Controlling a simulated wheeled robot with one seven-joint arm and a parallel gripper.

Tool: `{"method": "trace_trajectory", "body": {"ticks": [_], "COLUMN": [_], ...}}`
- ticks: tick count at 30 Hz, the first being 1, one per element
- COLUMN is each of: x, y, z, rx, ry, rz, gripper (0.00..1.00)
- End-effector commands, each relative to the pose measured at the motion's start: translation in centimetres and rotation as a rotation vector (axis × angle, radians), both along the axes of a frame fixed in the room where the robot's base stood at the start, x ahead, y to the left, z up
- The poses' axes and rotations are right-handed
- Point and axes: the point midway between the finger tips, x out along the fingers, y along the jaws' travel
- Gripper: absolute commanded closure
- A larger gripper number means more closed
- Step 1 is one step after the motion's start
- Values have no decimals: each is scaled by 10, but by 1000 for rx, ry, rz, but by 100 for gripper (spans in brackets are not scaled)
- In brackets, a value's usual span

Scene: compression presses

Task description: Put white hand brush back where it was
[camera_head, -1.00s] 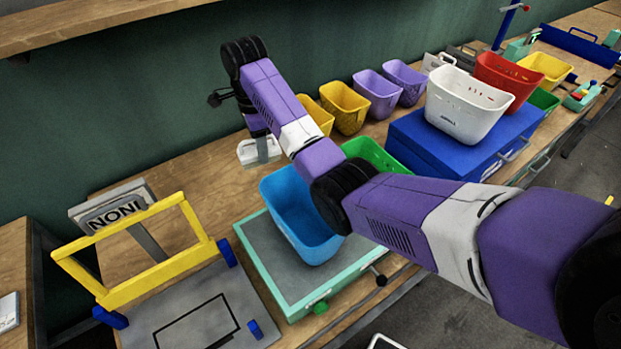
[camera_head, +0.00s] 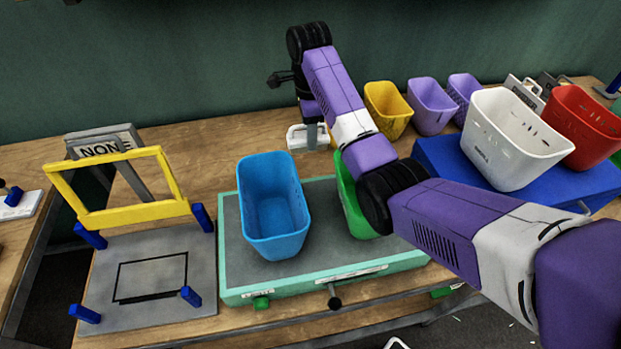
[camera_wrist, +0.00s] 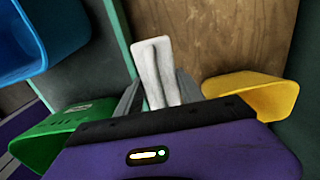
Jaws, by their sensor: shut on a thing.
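The white hand brush (camera_head: 308,136) is in my gripper in the head view, above the wooden bench behind the grey and teal tray. In the wrist view the white brush (camera_wrist: 157,72) shows between the two grey fingers. My gripper (camera_wrist: 158,92) is shut on it; in the head view a grey finger of my gripper (camera_head: 312,134) crosses the brush's front. My arm hides part of the area just right of the brush. The frames do not show where the brush stood before.
A blue bin (camera_head: 272,212) and a green bin (camera_head: 352,200) stand on the tray (camera_head: 235,255). A yellow-framed press (camera_head: 125,218) is at left. Yellow (camera_head: 388,105) and purple bins (camera_head: 432,103) stand at the back. A white bin (camera_head: 510,140) sits on a blue box. Bare bench lies behind the tray.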

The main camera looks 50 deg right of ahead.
Motion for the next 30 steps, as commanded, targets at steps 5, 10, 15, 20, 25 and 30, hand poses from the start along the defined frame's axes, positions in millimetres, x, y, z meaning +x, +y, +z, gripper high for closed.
{"method": "trace_trajectory", "body": {"ticks": [5,10,15,20,25,30], "x": [-1,-1,0,-1,0,0], "y": [0,0,0,0,0,0], "z": [-44,-79,-100,-113,-138,-147], "rx": [1,1,0,0,0,-1], "ry": [3,3,1,2,2,-1], "rz": [0,-1,0,0,0,0], "gripper": [100,100,100,100,100,100]}}
